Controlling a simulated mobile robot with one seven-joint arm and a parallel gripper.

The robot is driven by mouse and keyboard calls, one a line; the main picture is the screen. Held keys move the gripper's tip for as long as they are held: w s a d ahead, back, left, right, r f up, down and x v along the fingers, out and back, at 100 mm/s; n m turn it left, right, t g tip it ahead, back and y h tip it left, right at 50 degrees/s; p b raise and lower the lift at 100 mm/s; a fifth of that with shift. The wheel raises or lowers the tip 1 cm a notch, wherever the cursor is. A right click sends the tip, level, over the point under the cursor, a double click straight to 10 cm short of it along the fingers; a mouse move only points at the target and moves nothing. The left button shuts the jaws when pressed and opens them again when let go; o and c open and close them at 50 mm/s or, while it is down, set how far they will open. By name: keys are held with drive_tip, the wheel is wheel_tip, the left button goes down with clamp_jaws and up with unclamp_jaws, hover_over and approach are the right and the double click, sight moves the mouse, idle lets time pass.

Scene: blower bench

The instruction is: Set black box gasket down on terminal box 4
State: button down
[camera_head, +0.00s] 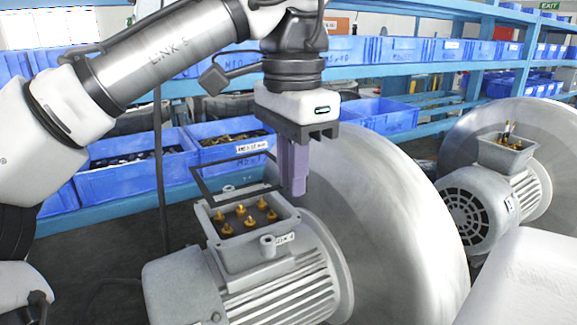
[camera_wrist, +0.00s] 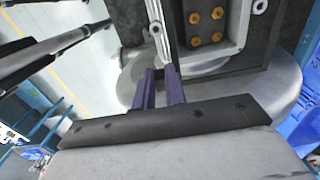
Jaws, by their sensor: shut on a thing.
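The black box gasket (camera_head: 201,186) is a thin, dark rectangular frame. My gripper (camera_head: 293,190) is shut on its right side and holds it above terminal box 4 (camera_head: 235,258), tilted in the head view, with a gap below it. Terminal box 4 is an open grey box on a motor, with several brass studs (camera_head: 240,210) inside and a small label at its right. The wrist view shows my gripper's purple fingers (camera_wrist: 160,80) close together beside the box (camera_wrist: 205,68). How the gasket lines up with the rim is hard to tell.
A large grey blower housing (camera_head: 385,200) stands right behind the motor. A second motor with an open terminal box (camera_head: 505,155) is at the right. Blue bins (camera_head: 135,180) fill the shelves behind. A light rounded surface (camera_head: 525,280) takes up the lower right.

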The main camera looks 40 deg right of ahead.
drive_tip(key=shift+w+f+b, duration=0.15)
drive_tip(key=shift+f+b, duration=0.8)
drive_tip(key=shift+f, duration=1.3)
drive_tip(key=shift+f+b, duration=0.3)
drive_tip(key=shift+f, duration=0.55)
drive_tip(key=c, duration=1.4)
unclamp_jaws()
drive_tip(key=shift+o, duration=0.2)
